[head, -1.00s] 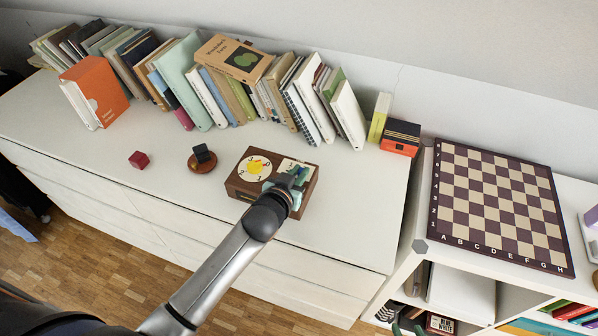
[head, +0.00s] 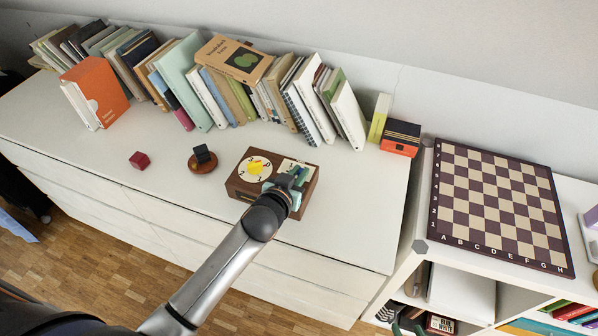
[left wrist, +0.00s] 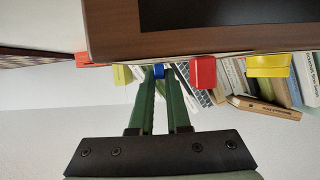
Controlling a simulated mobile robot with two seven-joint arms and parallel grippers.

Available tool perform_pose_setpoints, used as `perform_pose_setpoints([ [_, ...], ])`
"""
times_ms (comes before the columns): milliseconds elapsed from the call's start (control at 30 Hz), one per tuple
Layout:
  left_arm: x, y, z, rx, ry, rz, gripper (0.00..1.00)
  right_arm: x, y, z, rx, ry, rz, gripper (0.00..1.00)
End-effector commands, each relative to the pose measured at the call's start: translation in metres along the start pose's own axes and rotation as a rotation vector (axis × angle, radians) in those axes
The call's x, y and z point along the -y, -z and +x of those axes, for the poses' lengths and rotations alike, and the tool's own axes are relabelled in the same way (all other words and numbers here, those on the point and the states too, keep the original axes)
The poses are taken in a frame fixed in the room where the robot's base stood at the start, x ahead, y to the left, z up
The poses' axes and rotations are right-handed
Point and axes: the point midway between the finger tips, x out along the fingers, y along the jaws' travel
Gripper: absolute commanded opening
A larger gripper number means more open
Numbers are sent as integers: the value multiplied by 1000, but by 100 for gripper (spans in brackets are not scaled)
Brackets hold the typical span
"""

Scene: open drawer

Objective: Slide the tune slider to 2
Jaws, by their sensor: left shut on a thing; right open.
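A wooden box (head: 237,188) with a white dial face and a pale panel on top sits on the white cabinet. The dial has a yellow knob (head: 256,167), which also shows in the left wrist view (left wrist: 268,66). My left gripper (head: 296,177) is over the right part of the box and partly hides the panel. In the left wrist view its green fingers (left wrist: 159,78) are closed around a small blue knob (left wrist: 158,71). A red piece (left wrist: 203,72) stands beside it. The slider's scale is not readable. My right gripper is not in view.
A row of books (head: 225,85) lines the wall behind the box. A dark red cube (head: 139,160) and a round brown stand with a black cube (head: 203,154) lie to the left. A chessboard (head: 497,200) lies at right. The cabinet top right of the box is clear.

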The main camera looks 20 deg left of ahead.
Motion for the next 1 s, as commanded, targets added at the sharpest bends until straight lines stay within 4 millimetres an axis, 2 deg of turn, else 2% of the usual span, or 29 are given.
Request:
perform_pose_setpoints([
  [133,7,2,-1,1,3,0,0,0,7,-6,0,0,0,49],
  [433,9,0,0,0,3,0,0,1,7,-6,0,1,1,49],
  [467,9,0,0,0,3,0,17,1,7,-6,0,0,1,49],
  [700,9,1,0,0,2,0,44,1,6,-6,0,0,1,49],
  [1000,8,0,-1,0,2,0,45,1,7,-6,0,0,0,49],
])
